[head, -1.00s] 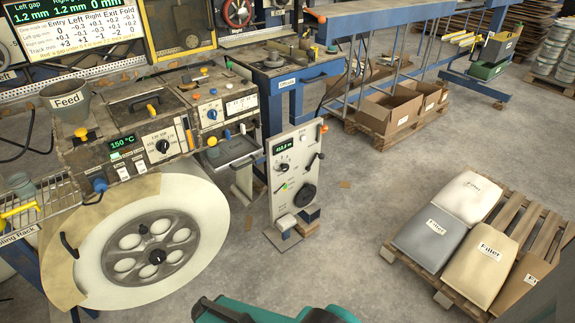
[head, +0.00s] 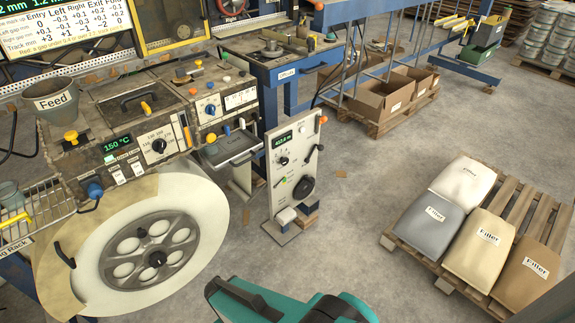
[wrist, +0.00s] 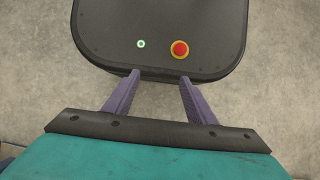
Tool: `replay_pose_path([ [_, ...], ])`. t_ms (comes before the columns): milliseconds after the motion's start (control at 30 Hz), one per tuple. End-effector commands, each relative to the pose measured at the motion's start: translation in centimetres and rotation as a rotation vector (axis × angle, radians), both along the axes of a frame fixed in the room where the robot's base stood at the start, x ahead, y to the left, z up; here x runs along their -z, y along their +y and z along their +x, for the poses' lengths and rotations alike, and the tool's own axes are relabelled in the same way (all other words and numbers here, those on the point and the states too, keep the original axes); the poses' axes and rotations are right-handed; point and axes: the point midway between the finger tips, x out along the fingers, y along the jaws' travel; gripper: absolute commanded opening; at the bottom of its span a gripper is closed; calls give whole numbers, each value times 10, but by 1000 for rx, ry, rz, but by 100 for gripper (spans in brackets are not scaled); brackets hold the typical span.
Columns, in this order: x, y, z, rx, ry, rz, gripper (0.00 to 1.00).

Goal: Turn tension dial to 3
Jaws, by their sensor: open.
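Several dials show in the head view, and I cannot read which one is the tension dial. A black dial (head: 158,145) with a numbered scale sits on the machine front, right of the green 150 °C display. A smaller blue dial (head: 210,109) sits on the box to its right. A small black knob (head: 283,160) is on the upright white panel (head: 302,152), below a green display. My gripper (wrist: 159,80) is open and empty in the wrist view, its two purple fingers apart. It points over my own dark base and touches no dial. The fingers do not show in the head view.
A large roll (head: 85,250) fills the machine's lower front. A drawer-like tray (head: 232,150) juts out near the panel. A pallet (head: 515,200) with filler bags stands at the right, cardboard boxes (head: 378,98) at the back. Grey floor is clear between panel and pallet.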

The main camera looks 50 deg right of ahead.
Motion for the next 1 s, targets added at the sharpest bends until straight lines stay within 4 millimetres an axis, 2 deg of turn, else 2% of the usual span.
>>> replay_pose_path([
  [167,11,0,21,40,-39,69,51],
  [267,17,-1,41,70,-82,135,51],
  [533,23,-17,113,152,-275,333,51],
  [767,15,-53,175,202,-489,460,51],
  [1000,-5,-112,233,232,-752,533,51],
])
